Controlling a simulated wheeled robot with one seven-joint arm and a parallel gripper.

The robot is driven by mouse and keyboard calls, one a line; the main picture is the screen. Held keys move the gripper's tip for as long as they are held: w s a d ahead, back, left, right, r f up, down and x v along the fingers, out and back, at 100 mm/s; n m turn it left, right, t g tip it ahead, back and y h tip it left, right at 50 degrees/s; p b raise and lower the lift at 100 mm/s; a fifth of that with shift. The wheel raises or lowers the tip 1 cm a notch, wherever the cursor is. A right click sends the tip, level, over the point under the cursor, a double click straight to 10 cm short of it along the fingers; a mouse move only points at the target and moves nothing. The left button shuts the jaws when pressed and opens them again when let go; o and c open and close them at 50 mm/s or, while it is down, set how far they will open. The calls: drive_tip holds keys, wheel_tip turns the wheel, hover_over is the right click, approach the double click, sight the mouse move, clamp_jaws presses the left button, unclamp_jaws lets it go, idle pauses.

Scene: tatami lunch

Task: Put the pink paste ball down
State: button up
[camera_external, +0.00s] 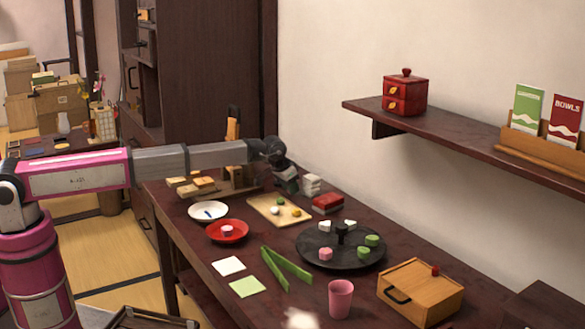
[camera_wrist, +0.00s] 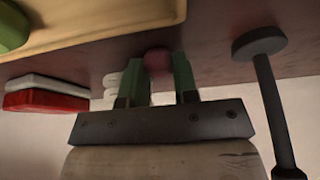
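In the wrist view the pink paste ball (camera_wrist: 157,61) sits between the tips of the green fingers of my gripper (camera_wrist: 160,75), which is shut on it. In the external view my gripper (camera_external: 289,183) is over the back of the table, just behind the light wooden board (camera_external: 262,204); the held ball cannot be made out there. The board carries a few small balls, white, green and yellow. In the wrist view the board's edge (camera_wrist: 130,22) shows at the top left, with part of a green ball (camera_wrist: 12,27) on it.
A red box (camera_external: 328,203) and a white stack (camera_external: 312,184) stand right of my gripper. A round black tray (camera_external: 315,258) with pink, green and white pieces is in front. A red plate (camera_external: 228,231) and a white plate (camera_external: 207,211) lie left. A dark rod with a round end (camera_wrist: 259,43) is close by.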

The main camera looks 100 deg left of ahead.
drive_tip(key=o, duration=0.4)
drive_tip(key=shift+c, duration=0.2)
drive_tip(key=v, duration=1.2)
drive_tip(key=shift+r, duration=0.15)
